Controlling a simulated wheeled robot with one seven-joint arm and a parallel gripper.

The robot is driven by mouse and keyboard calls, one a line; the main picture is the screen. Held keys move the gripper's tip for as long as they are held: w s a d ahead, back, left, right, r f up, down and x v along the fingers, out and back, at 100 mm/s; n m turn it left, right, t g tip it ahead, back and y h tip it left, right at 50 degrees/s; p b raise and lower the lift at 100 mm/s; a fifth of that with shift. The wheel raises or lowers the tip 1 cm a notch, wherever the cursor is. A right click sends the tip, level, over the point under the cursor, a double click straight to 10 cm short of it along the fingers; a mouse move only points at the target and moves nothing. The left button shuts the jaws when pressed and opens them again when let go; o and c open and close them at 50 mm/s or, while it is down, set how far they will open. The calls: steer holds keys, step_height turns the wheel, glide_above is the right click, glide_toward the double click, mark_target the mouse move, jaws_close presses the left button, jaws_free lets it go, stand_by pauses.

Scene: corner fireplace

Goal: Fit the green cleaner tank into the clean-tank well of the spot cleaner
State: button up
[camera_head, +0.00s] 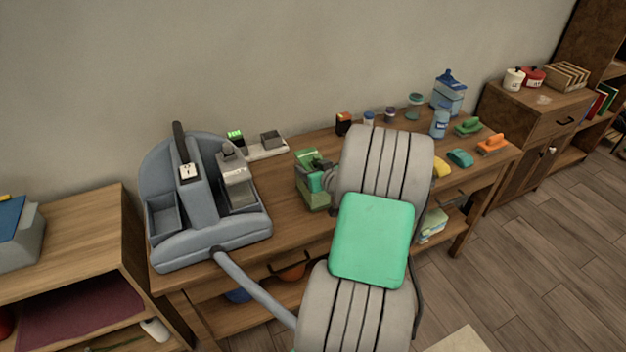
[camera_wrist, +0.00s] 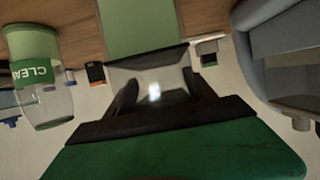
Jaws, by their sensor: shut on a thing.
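The grey-blue spot cleaner (camera_head: 212,235) stands at the left end of the workbench. An open, empty-looking well (camera_head: 163,214) shows on its left, and a clear-grey tank-like part (camera_head: 239,192) sits on its right. The green cleaner tank (camera_head: 311,197) is upright to the right of the cleaner, apart from it. My gripper (camera_head: 316,172) is shut on its top. In the wrist view, my gripper (camera_wrist: 160,92) has its dark fingers on the tank's pale upper part, with its green body (camera_wrist: 140,28) beyond. I cannot tell whether the tank touches the bench.
A white strip (camera_head: 262,150) with small devices lies behind the cleaner. Bottles, brushes and a blue jug (camera_head: 449,94) fill the bench's right side. Bare wood (camera_head: 284,205) lies between tank and cleaner.

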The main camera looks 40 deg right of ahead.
jaws_close()
steer(key=shift+r, duration=0.1)
steer(key=shift+r, duration=0.1)
